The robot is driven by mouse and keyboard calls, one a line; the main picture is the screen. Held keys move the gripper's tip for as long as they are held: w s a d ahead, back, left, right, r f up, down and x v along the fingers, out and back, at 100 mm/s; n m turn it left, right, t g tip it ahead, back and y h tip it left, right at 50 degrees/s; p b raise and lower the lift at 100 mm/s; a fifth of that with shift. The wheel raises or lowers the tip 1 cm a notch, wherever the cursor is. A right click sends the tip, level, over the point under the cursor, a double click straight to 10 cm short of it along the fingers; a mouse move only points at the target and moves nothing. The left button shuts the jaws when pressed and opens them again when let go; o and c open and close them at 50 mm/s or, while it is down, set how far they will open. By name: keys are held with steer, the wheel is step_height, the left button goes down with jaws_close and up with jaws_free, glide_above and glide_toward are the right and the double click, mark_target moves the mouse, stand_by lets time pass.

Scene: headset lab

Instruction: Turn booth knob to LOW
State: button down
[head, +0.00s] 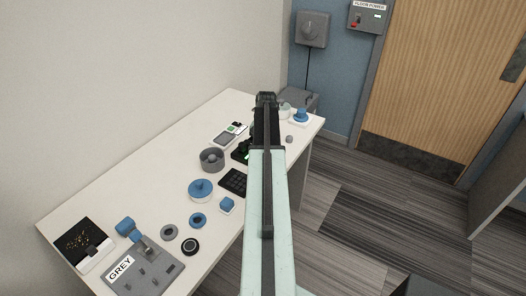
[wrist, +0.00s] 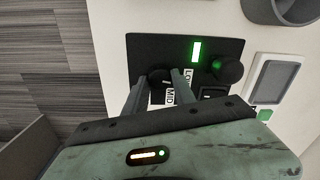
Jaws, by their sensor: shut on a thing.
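The booth panel (wrist: 145,48) is a black box in the wrist view, with a lit green bar and printed labels LOW (wrist: 187,76) and MID (wrist: 169,96). A dark knob (wrist: 159,73) sits beside these labels. My gripper (wrist: 156,88) is shut on this knob, one finger on each side. The fingers hide much of it, and I cannot tell which label its pointer faces. A second round black knob (wrist: 227,69) stands at the panel's right, near a green glow. In the head view my arm covers most of the panel (head: 240,154).
The white table (head: 120,170) holds a grey ring-shaped cup (head: 212,160), a blue-lidded round dish (head: 201,190), a black keypad (head: 233,181) and a GREY-labelled lever plate (head: 145,268). Floor to the right is open.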

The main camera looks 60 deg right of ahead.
steer(key=shift+n, duration=1)
steer(key=c, duration=1)
jaws_free()
steer(key=shift+c, duration=0.2)
step_height(320, 180, up, 8)
steer(key=p, duration=0.8)
steer(key=shift+s, duration=0.15)
steer(key=shift+f, duration=0.15)
